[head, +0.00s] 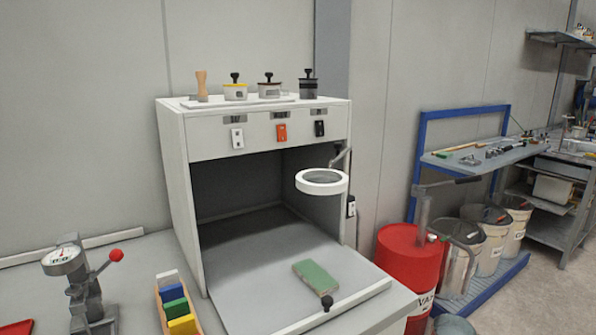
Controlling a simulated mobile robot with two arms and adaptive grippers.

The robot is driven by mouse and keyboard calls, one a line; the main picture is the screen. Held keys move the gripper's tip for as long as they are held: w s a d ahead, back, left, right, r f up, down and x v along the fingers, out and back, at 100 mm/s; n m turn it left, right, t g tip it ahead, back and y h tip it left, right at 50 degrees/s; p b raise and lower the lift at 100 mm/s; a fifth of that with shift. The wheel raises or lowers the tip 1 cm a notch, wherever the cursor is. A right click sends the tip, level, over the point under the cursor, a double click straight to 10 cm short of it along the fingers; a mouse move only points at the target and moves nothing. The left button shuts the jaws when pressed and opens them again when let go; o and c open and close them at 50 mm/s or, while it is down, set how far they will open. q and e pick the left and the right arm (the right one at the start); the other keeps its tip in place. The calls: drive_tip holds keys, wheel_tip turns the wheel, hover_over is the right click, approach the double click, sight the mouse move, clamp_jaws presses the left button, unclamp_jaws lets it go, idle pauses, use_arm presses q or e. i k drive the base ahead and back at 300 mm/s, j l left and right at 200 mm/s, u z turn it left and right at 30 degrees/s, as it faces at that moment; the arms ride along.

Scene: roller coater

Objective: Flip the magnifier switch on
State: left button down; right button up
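The magnifier (321,188) is a white ring with a grey lens, held out in front of the grey cabinet's right side on a thin jointed arm (343,158). A small black-and-white switch box (351,207) is on the cabinet's right outer side, just below and right of the ring; its on or off position is too small to tell. Three more switches are on the cabinet's front panel: white (237,138), orange (281,132) and black (319,128). Which switch belongs to the magnifier is not readable. Neither gripper is in view.
The open cabinet (174,150) stands on a grey bench. A green block (316,277) lies on its base plate. A gauge with a red-knobbed lever (64,261) and a box of coloured blocks (173,304) are at left. A red drum (408,262) stands close at right.

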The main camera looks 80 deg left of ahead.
sight(351, 206)
drive_tip(key=u, duration=2.25)
drive_tip(key=l+u, duration=0.2)
drive_tip(key=l, duration=0.35)
drive_tip(key=k+l+u, duration=0.15)
drive_tip(key=l, duration=0.4)
